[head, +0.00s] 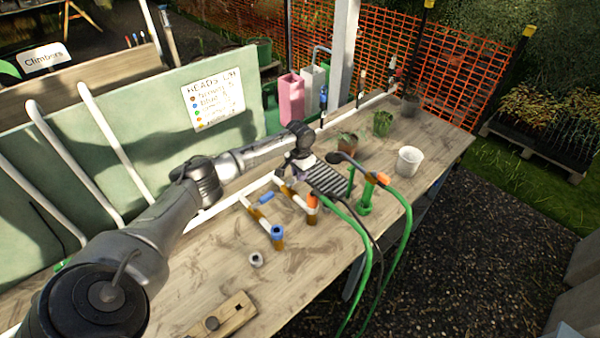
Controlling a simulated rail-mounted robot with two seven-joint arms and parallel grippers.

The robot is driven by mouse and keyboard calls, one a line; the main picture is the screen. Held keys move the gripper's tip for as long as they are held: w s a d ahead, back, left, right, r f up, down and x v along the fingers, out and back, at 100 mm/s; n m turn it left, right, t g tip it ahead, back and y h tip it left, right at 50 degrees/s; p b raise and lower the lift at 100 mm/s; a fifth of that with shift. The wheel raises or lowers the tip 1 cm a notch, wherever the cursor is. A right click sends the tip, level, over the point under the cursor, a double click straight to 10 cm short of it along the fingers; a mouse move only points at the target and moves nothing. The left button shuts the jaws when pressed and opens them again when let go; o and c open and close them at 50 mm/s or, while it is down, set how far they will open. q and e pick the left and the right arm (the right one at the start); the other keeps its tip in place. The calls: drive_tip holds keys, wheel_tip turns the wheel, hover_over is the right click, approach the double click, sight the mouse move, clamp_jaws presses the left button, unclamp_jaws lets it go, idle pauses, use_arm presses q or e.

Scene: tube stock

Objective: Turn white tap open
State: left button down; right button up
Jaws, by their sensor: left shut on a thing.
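My left arm reaches in from the lower left over the bench. My left gripper (297,168) points down at the white pipe along the back of the bench and is shut on a small pale part there. It appears to be the white tap, mostly hidden by the jaws, so its handle angle cannot be told. Two short white branches near it end in a blue fitting (277,232) and an orange fitting (312,201). My right gripper is not in view.
A grey ribbed block (327,180) sits right of the gripper. Green hoses (366,262) and a dark cable hang over the front edge. A white pot (409,161) and plant pots (382,123) stand farther right.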

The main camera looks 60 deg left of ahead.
use_arm(q)
drive_tip(key=shift+r+p, duration=0.2)
drive_tip(key=shift+p, duration=0.1)
drive_tip(key=shift+s+a+n+p, duration=0.65)
drive_tip(key=shift+s+n+p, duration=0.25)
drive_tip(key=shift+n+p, duration=2)
drive_tip(key=shift+s+a+n+p, duration=0.65)
drive_tip(key=shift+s+n+p, duration=0.25)
drive_tip(key=shift+n+p, duration=2)
drive_tip(key=shift+s+a+n+p, duration=0.65)
drive_tip(key=shift+s+n+p, duration=0.25)
drive_tip(key=shift+n+p, duration=2)
drive_tip(key=shift+s+f+n, duration=0.1)
drive_tip(key=shift+s+n, duration=0.05)
drive_tip(key=shift+n, duration=0.25)
drive_tip(key=c, duration=1)
unclamp_jaws()
drive_tip(key=shift+c, duration=0.2)
